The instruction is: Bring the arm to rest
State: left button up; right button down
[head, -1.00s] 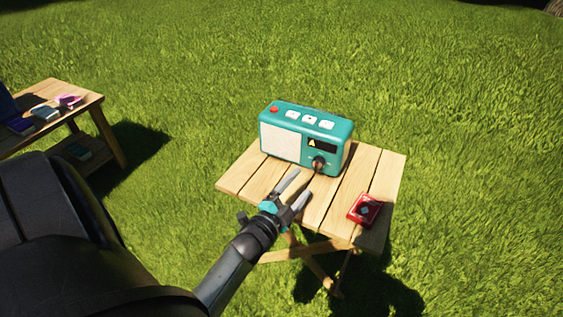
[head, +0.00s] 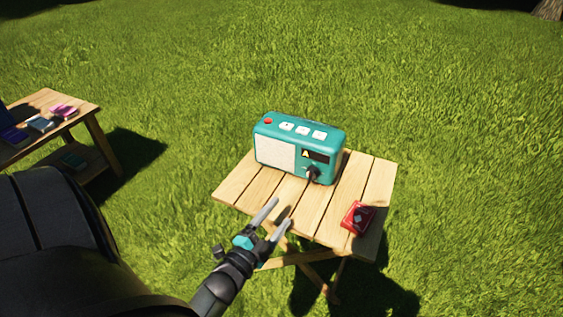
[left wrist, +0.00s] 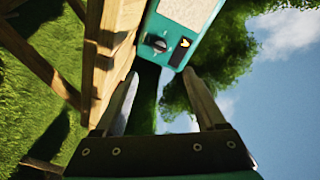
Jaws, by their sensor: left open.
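My left gripper (head: 274,219) is open and empty at the near edge of the small wooden table, with its fingers apart and pointing toward the radio. In the left wrist view, its two fingers (left wrist: 164,100) stand well apart with nothing between them. The teal radio (head: 300,146) stands upright on the table, beyond the fingertips and apart from them. It has a pale speaker panel, a dark display with a yellow mark, and a knob. The radio also shows at the top of the left wrist view (left wrist: 172,42). My right gripper is not in view.
The slatted wooden table (head: 335,215) carries a red box (head: 358,217) at its right. A second wooden table (head: 80,110) at the left holds blue and pink items. Grass lies open around both tables.

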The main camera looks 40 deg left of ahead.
pick_arm(q)
jog(key=shift+w, duration=0.1)
jog(key=s+d+f+n+g+h, duration=0.25)
jog(key=s+d+n+g, duration=0.65)
jog(key=s+d+g, duration=0.5)
notch_tip(320, 180, down, 12)
jog(key=s+a+p, duration=0.1)
jog(key=a+p, duration=0.1)
jog(key=p, duration=0.5)
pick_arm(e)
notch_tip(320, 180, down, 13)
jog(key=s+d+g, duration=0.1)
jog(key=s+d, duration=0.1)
pick_arm(q)
jog(key=s+a+f+p, duration=0.2)
jog(key=s+f+p, duration=0.1)
jog(key=s, duration=0.3)
jog(key=s+a+f+g+p, duration=0.1)
jog(key=s+a+f+p, duration=0.2)
jog(key=s, duration=0.3)
jog(key=shift+m+y, duration=0.3)
jog(key=shift+y, duration=0.15)
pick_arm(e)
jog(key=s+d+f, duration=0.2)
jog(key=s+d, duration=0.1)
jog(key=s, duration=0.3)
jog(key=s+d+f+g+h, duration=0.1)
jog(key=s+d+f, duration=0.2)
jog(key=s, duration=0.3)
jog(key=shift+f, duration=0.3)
